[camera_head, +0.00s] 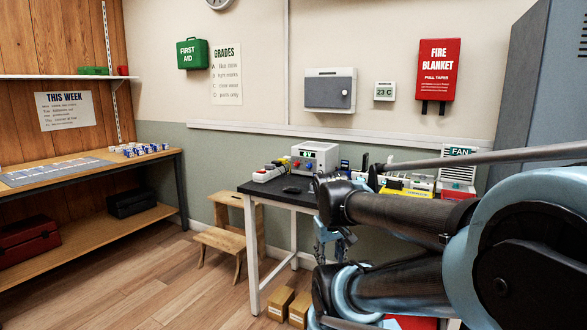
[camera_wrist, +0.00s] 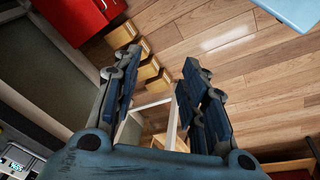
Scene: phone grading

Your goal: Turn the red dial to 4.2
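A white box-shaped instrument (camera_head: 318,156) stands on the black-topped table in the head view. A small red round part (camera_head: 296,164), which looks like the red dial, is on its front face. Its scale and setting are too small to read. My gripper (camera_wrist: 162,57) is open and empty in the wrist view, its two blue fingers well apart above the floor. In the head view the gripper (camera_head: 333,240) hangs beside the table, lower than its top and apart from the instrument. My arm covers the right part of the table.
The black table (camera_head: 275,196) also bears a white unit with coloured buttons (camera_head: 268,173), a dark flat object (camera_head: 292,190) and yellow items (camera_head: 405,187). A wooden step stool (camera_head: 222,240) stands left of it. Cardboard boxes (camera_head: 280,302) lie on the floor. The floor at left is clear.

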